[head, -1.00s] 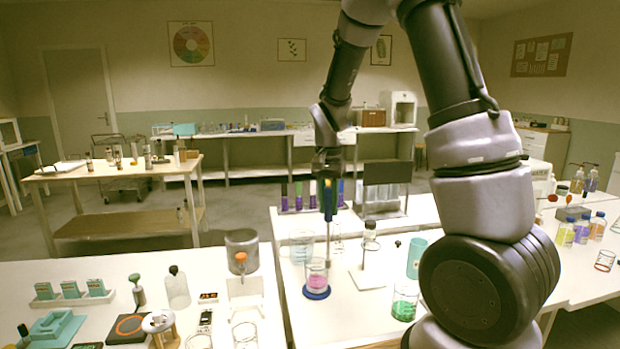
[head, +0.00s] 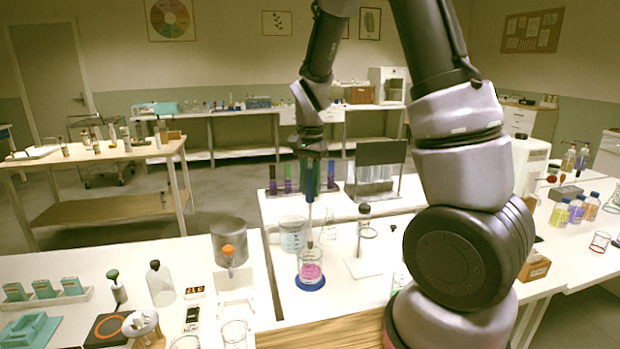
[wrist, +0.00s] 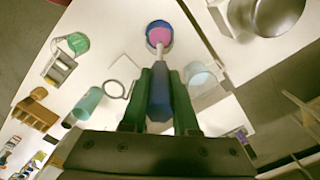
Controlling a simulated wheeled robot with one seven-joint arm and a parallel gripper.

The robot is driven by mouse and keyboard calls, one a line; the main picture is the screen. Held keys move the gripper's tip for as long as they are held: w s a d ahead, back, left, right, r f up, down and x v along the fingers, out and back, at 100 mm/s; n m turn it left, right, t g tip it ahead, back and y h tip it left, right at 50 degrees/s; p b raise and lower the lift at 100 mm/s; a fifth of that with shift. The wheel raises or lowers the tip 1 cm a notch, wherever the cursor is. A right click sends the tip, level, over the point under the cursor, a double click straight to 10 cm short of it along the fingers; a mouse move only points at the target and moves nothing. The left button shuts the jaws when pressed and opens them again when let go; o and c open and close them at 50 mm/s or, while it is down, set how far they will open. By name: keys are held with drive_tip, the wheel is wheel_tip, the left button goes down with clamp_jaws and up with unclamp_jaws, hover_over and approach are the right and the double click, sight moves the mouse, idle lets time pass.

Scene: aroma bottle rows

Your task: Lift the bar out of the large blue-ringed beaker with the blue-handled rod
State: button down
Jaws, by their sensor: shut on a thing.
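My gripper (head: 312,188) points down above the bench. It is shut on the blue handle of the rod (wrist: 159,95). In the head view the rod's pale shaft (head: 309,225) hangs upright, its lower end at about the rim of a clear beaker (head: 310,268). I cannot tell whether the tip is just inside or just above it. The beaker holds pink liquid and has a blue ring around its base (head: 310,284). In the wrist view the beaker (wrist: 159,33) lies straight beyond the tip. The bar cannot be made out in either view.
A beaker of pale blue liquid (head: 292,235) stands close behind the pink one. A ring stand (head: 364,240) is to its right. Test-tube racks stand behind. A grey cylinder (head: 228,243) is on the left bench. A teal cylinder (wrist: 88,102) shows in the wrist view.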

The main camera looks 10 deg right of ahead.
drive_tip(key=shift+f, duration=4.55)
